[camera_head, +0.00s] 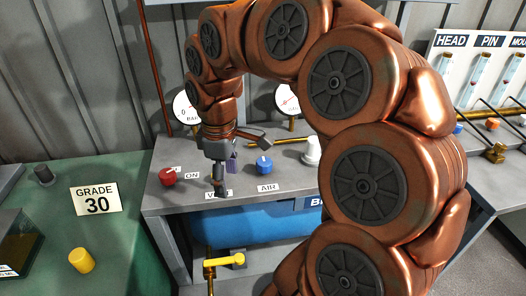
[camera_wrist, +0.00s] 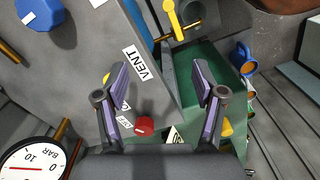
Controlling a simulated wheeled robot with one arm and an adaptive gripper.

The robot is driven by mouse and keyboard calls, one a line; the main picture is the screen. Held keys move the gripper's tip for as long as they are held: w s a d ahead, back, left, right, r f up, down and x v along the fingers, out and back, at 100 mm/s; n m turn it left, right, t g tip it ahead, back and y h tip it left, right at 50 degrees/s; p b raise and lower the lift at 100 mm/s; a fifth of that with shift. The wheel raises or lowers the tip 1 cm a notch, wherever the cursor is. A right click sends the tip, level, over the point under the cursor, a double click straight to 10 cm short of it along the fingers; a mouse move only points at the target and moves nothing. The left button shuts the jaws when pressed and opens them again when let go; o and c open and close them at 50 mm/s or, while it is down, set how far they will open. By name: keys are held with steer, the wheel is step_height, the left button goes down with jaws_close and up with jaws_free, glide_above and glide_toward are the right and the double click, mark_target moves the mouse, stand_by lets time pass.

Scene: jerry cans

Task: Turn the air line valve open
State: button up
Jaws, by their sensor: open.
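A blue knob (camera_head: 264,165) stands on the grey bench behind a label reading AIR (camera_head: 268,187). It also shows at the top left corner of the wrist view (camera_wrist: 40,14), partly cut off. My gripper (camera_head: 225,175) points down over the bench, left of the blue knob and apart from it. In the wrist view its two purple-grey fingers (camera_wrist: 159,72) are spread wide with nothing held between them. The VENT label (camera_wrist: 141,64) lies beside one finger; in the head view the gripper partly hides it.
A red knob (camera_head: 167,176) labelled ON is left of my gripper. A white knob (camera_head: 312,150) stands right of the blue one. Pressure gauges (camera_head: 287,100) stand behind. A blue tank (camera_head: 245,222) and yellow lever (camera_head: 224,261) are below the bench edge. A green cabinet (camera_head: 50,210) is left.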

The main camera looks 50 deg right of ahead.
steer(key=w+d+r+p, duration=0.1)
steer(key=w+d+r, duration=0.1)
steer(key=d, duration=0.6)
steer(key=n, duration=0.1)
glide_above(265, 161)
steer(key=shift+a+r+p, duration=0.3)
steer(key=shift+d+f, duration=0.15)
steer(key=shift+d, duration=0.1)
steer(key=shift+f, duration=0.25)
steer(key=shift+f+p, duration=0.65)
steer(key=shift+f, duration=2.85)
steer(key=shift+c, duration=0.2)
steer(key=c, duration=1.1)
